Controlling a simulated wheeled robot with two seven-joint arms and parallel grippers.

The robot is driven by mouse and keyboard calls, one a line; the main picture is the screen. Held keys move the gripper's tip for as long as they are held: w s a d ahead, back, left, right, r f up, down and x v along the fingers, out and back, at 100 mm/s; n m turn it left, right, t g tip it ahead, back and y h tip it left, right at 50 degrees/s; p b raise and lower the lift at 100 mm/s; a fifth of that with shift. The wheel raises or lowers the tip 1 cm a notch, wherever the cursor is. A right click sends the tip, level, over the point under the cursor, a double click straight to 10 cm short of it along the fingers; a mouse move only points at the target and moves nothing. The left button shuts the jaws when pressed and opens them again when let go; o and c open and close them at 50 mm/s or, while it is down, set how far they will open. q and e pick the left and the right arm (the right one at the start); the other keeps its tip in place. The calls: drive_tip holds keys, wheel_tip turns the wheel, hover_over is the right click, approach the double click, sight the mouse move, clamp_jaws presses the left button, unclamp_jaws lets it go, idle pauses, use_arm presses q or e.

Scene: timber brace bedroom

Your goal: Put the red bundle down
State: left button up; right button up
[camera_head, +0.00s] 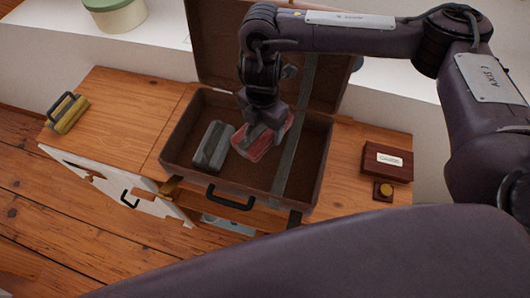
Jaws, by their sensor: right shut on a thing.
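The red bundle (258,147) is inside the open brown suitcase (196,171), near the middle of its floor. My right gripper (262,130) reaches down from above and is shut on the red bundle; its fingers cover part of the bundle. I cannot tell whether the bundle touches the suitcase floor. A grey bundle with a dark strap (213,145) lies just left of the red one in the suitcase. My left gripper is not in view.
The suitcase stands on a wooden cabinet (110,105), lid raised at the back. A yellow bundle (68,114) lies at the cabinet's left end. A dark red box (387,162) and a small brass-topped block (383,190) are at the right. The suitcase's right part, beyond a grey strap, looks empty.

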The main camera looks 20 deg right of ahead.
drive_tip(key=b, duration=0.3)
hover_over(263, 162)
wheel_tip(263, 162, down, 11)
drive_tip(key=shift+s+d+r, duration=0.1)
drive_tip(key=shift+r, duration=0.05)
drive_tip(key=shift+f, duration=0.6)
drive_tip(key=shift+f+b, duration=0.65)
drive_tip(key=shift+f, duration=1.05)
drive_tip(key=shift+f, duration=0.2)
drive_tip(key=o, duration=1.1)
drive_tip(key=shift+o, duration=0.2)
drive_tip(key=shift+r, duration=0.15)
